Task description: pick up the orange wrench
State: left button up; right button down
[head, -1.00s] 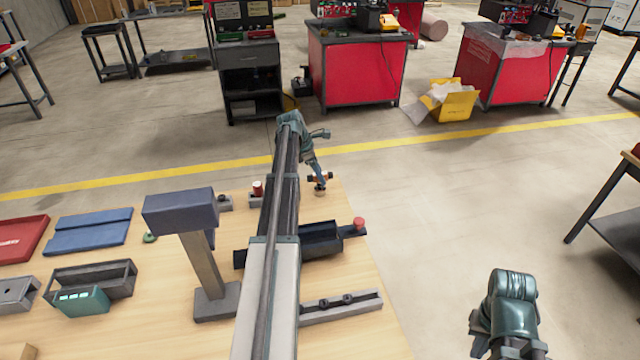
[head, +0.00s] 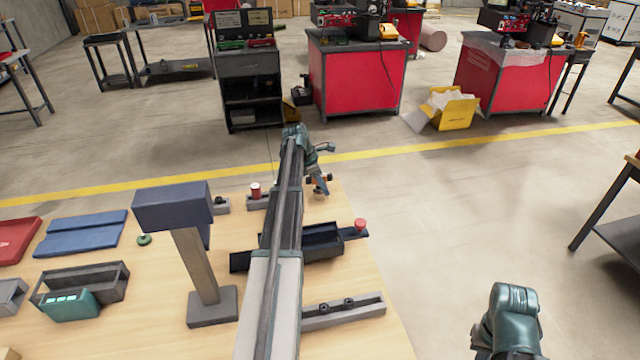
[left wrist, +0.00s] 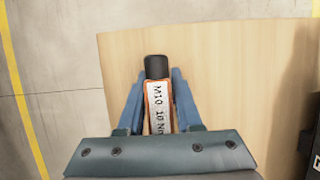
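The orange wrench (left wrist: 159,108) shows in the left wrist view, with a black end (left wrist: 157,67) at the top and a white label reading roughly "M10 10 Nm". My left gripper (left wrist: 159,78) has one blue finger on each side of it, very close to its sides. I cannot tell whether the fingers touch it. In the head view my left gripper (head: 322,187) is small, over the far right part of the table. The wrench there is mostly hidden by it. My right gripper is out of view; only my right arm shows at the lower right.
The wooden table (head: 345,275) carries a dark open bin (head: 322,242), a grey rail (head: 343,310), a blue-topped stand (head: 172,208) and a red-capped part (head: 255,190). Its right edge is close to my left gripper. Open floor lies to the right.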

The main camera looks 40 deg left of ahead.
pick_arm(q)
grip_shut()
dwell(0.9)
